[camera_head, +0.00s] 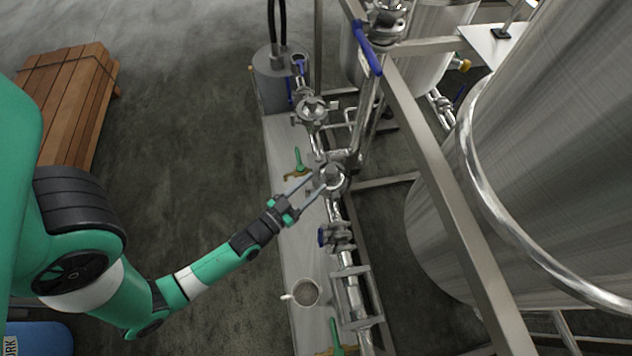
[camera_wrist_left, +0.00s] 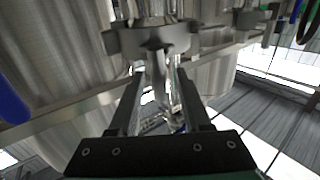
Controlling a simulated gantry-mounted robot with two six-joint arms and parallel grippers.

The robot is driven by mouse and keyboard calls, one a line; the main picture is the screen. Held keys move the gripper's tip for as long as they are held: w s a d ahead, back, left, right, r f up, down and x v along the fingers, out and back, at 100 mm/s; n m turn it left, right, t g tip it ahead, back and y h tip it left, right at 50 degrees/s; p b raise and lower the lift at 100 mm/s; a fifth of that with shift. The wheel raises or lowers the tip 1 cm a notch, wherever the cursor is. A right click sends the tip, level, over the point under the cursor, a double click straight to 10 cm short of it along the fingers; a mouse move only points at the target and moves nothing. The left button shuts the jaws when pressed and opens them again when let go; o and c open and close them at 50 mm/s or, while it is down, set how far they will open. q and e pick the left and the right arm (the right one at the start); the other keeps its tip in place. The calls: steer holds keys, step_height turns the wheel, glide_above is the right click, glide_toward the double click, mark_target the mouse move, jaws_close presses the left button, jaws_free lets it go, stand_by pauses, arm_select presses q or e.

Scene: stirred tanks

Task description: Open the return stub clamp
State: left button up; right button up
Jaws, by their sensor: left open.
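A steel pipe clamp (camera_head: 333,179) sits on the pipe run in the middle of the head view; I cannot tell from a label that it is the return stub clamp. My left gripper (camera_head: 317,184) is open, its two long thin fingers reaching to either side of this clamp's near side. In the left wrist view the clamp band (camera_wrist_left: 185,40) lies just beyond the fingertips (camera_wrist_left: 158,72), with its dark nut roughly centred between them. I cannot tell whether the fingers touch it. My right gripper is not in view.
Another clamp (camera_head: 312,110) and a blue-handled valve (camera_head: 338,237) share the pipe line. Large steel tanks (camera_head: 560,150) and a frame rail (camera_head: 440,180) close off the right.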

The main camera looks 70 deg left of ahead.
arm_select(q)
steer(key=shift+x, duration=0.9)
jaws_close()
stand_by(0.8)
